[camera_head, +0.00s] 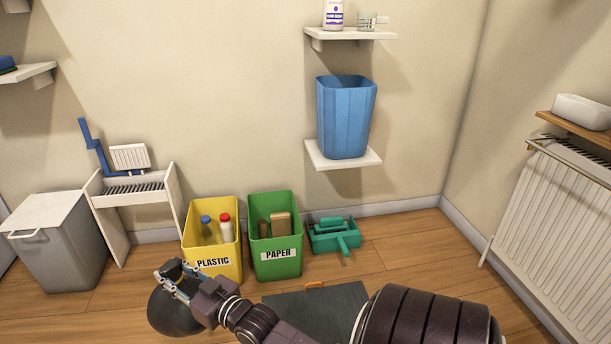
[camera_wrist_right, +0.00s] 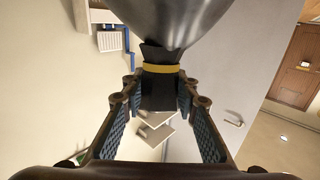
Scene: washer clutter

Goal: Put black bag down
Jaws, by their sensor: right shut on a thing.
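The black bag (camera_head: 172,314) is a dark, rounded, full sack at the lower middle-left of the head view, below and beside my right gripper (camera_head: 178,280). In the right wrist view the glossy bag (camera_wrist_right: 170,18) fills the top middle, with its neck tied by a yellow band (camera_wrist_right: 160,68). The neck lies between the two fingers of my right gripper (camera_wrist_right: 160,92), which is shut on it. I cannot tell whether the bag touches the floor. My left gripper is not in view.
A yellow PLASTIC bin (camera_head: 226,273), a green PAPER bin (camera_head: 264,264) and a green tray (camera_head: 322,240) stand by the wall. A grey lidded bin (camera_head: 62,262) is at left. A dark mat (camera_head: 330,305) lies on the wooden floor. Bare floor (camera_head: 110,310) shows at lower left.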

